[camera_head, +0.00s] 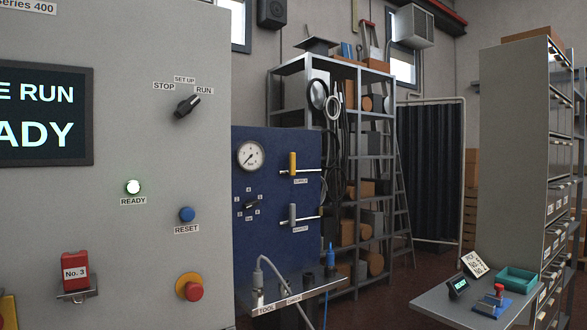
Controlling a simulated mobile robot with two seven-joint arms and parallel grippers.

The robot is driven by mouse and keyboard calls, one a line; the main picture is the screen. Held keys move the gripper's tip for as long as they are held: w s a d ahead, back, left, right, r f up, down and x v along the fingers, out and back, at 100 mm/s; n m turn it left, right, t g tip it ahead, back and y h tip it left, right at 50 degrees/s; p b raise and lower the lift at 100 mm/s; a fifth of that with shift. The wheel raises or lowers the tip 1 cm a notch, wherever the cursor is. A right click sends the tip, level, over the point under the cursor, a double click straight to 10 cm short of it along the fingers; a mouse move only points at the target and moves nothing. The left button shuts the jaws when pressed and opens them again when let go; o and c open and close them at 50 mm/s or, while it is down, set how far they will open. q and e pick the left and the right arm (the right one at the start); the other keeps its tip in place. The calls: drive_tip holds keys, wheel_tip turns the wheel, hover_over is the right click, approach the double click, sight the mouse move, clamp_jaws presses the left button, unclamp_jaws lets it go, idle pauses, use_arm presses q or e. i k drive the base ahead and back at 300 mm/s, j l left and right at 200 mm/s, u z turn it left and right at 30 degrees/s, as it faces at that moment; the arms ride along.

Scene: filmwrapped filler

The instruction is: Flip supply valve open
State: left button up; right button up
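A dark blue panel (270,186) stands just right of the large grey machine cabinet. On it, a yellow valve lever (292,163) stands upright, across a thin horizontal pipe. The small label below it seems to read "SUPPLY". A grey valve lever (292,214) below it is also upright across its own pipe; its label is too small to read surely. A round white gauge (250,156) sits at the panel's upper left, with a small black rotary knob (251,204) below it. Neither of my grippers is in view.
The grey cabinet (150,150) fills the left, with a black selector knob (188,106) and a red button (190,287). A tool ledge (300,297) juts out below the blue panel. A grey table (440,308) stands at lower right. Shelving stands behind.

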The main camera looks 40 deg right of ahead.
sight(292, 171)
drive_tip(key=i+l, duration=0.1)
drive_tip(key=l, duration=0.4)
drive_tip(key=i+l, duration=0.1)
drive_tip(key=l, duration=0.4)
drive_tip(key=i+l, duration=0.1)
drive_tip(key=l, duration=0.45)
drive_tip(key=i+l, duration=0.1)
drive_tip(key=l, duration=0.4)
drive_tip(key=i+l, duration=0.1)
drive_tip(key=l, duration=0.9)
drive_tip(key=i+z, duration=0.05)
